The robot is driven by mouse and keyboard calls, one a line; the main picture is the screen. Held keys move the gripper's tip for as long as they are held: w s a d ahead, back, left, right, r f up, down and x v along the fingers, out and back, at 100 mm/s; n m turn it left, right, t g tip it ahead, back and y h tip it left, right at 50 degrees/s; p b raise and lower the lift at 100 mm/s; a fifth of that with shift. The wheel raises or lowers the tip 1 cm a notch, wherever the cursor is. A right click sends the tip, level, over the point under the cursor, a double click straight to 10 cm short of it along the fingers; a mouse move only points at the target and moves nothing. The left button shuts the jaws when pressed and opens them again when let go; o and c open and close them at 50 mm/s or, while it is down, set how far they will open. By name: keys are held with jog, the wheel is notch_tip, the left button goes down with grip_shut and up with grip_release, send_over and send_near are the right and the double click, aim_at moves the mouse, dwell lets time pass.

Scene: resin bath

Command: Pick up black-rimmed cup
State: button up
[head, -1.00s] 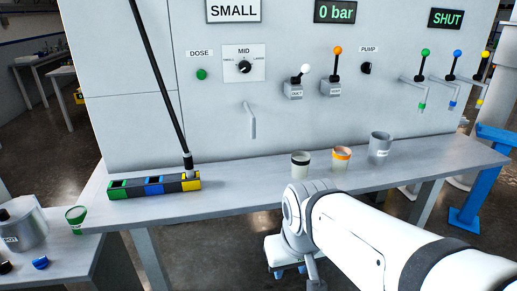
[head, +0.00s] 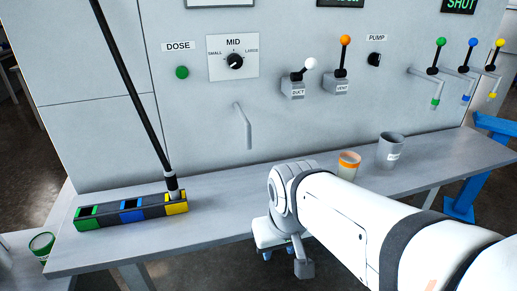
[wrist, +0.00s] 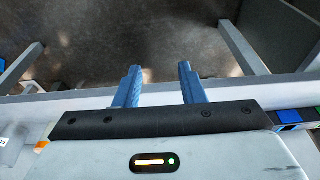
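The black-rimmed cup does not show in either current view; in the head view my arm covers the part of the bench where it stood earlier. My gripper (wrist: 157,84) is open and empty in the wrist view, its two blue fingers apart over the floor beyond the bench edge. In the head view my arm's end is in front of the bench, and the fingers cannot be made out clearly.
A grey jug (head: 390,151) stands right of the orange-rimmed cup on the bench (head: 225,205). A block with green, blue and yellow slots (head: 132,212) lies at left, with a black rod (head: 130,80) standing at its yellow end. The panel with levers and a spout (head: 243,127) rises behind.

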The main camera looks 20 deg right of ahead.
jog(key=shift+s+d, duration=0.1)
jog(key=shift+o, duration=0.5)
jog(key=shift+d, duration=0.1)
jog(key=o, duration=0.8)
jog(key=w+d+m+t+h+b, duration=0.1)
jog(key=w+d+m, duration=0.2)
jog(key=w+d, duration=0.3)
jog(key=w+d+m+t+h+b, duration=0.1)
jog(key=w+d, duration=0.6)
jog(key=w, duration=0.7)
jog(key=shift+w+d+r+m+t+h+b, duration=0.25)
jog(key=shift+r+m+t+h+b, duration=0.35)
jog(key=shift+m, duration=0.6)
jog(key=shift+w+d+r+p+x, duration=0.1)
jog(key=shift+p+x, duration=0.05)
jog(key=shift+x, duration=1.2)
jog(key=shift+w+d+r+p+x, duration=0.1)
jog(key=shift+p+x, duration=0.1)
jog(key=shift+x, duration=1.2)
jog(key=shift+w+d+r+p+x, duration=0.1)
jog(key=shift+w+p+x, duration=0.05)
jog(key=shift+x, duration=1.2)
